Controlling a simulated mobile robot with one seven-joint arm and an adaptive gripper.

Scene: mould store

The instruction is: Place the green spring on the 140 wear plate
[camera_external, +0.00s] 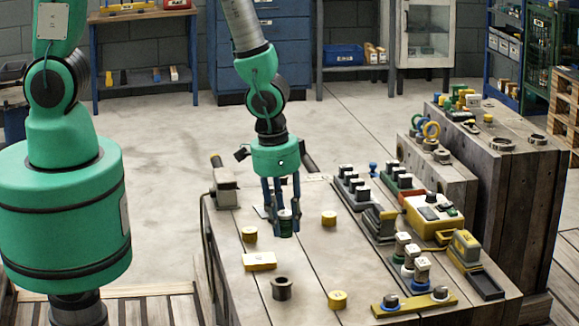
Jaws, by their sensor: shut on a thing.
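My gripper (284,226) points straight down over the wooden bench top (225,245). Its fingers are closed around a small dark green cylinder with a pale upper part, which I take to be the green spring (286,228). The fingers hide part of it, and I cannot tell whether it touches the bench top. A flat yellow block (259,262) with a pale top marking lies in front and to the left of the gripper. The marking is too small to read, so I cannot tell which piece is the 140 wear plate.
Short yellow pieces stand at left (249,234), right (329,218) and front (337,299). A dark hollow cylinder (281,289) stands near the front. Racks of stamp-like blocks and a yellow box (433,214) crowd the right side. A grey device (224,187) sits at the back left corner.

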